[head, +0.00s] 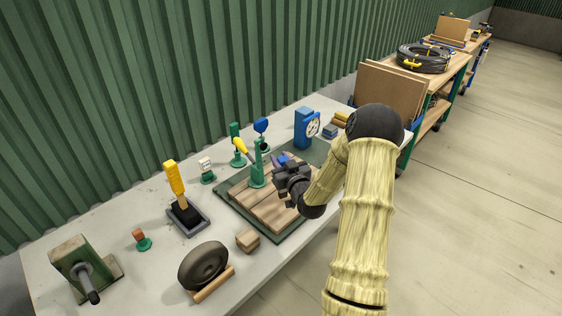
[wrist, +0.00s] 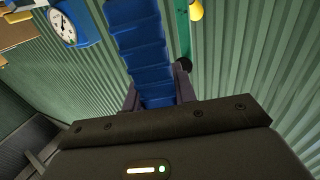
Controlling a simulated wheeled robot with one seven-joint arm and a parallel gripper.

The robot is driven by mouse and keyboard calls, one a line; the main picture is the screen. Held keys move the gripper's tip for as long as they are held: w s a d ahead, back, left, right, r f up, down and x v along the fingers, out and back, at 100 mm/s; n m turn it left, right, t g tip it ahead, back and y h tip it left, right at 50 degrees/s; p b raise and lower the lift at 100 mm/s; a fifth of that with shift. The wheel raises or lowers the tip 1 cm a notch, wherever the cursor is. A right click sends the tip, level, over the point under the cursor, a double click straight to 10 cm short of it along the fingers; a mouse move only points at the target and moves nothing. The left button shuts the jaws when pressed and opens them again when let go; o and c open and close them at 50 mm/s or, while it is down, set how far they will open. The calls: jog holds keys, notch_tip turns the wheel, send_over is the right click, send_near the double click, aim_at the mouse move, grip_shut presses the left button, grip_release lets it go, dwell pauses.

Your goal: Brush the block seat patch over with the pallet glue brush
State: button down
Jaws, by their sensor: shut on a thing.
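My gripper (head: 281,161) is over the far part of the slatted wooden pallet (head: 262,211), which lies on a green mat. In the wrist view my gripper (wrist: 157,88) has its purple fingers closed on a ribbed blue handle (wrist: 140,45), which I take to be the pallet glue brush. In the head view only a bit of blue shows at the fingers. The bristles are out of sight, and I cannot tell whether they touch anything. I cannot make out the block seat patch; my gripper and arm cover part of the pallet.
A green post with a yellow arm (head: 257,166) stands at the pallet's left, close to my gripper. A blue dial gauge (head: 304,128) stands behind. A yellow-handled brush (head: 174,180) stands in a dark tray. A wooden block (head: 248,239) and a wheel (head: 203,265) sit in front.

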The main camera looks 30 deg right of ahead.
jog(key=shift+s+a+b, duration=0.7)
jog(key=shift+s+a, duration=0.65)
jog(key=shift+a, duration=0.2)
jog(key=shift+r, duration=0.1)
jog(key=shift+w+f+b, duration=0.1)
jog(key=shift+f+b, duration=0.45)
jog(key=shift+f, duration=0.05)
dwell(0.7)
jog(key=shift+d, duration=0.1)
jog(key=shift+f+b, duration=0.4)
dwell(0.5)
jog(key=shift+w+d+b, duration=0.15)
jog(key=shift+w+d, duration=0.15)
jog(key=shift+d, duration=0.6)
jog(key=shift+w+d+b, duration=0.15)
jog(key=shift+w+d, duration=0.1)
jog(key=shift+d, duration=0.7)
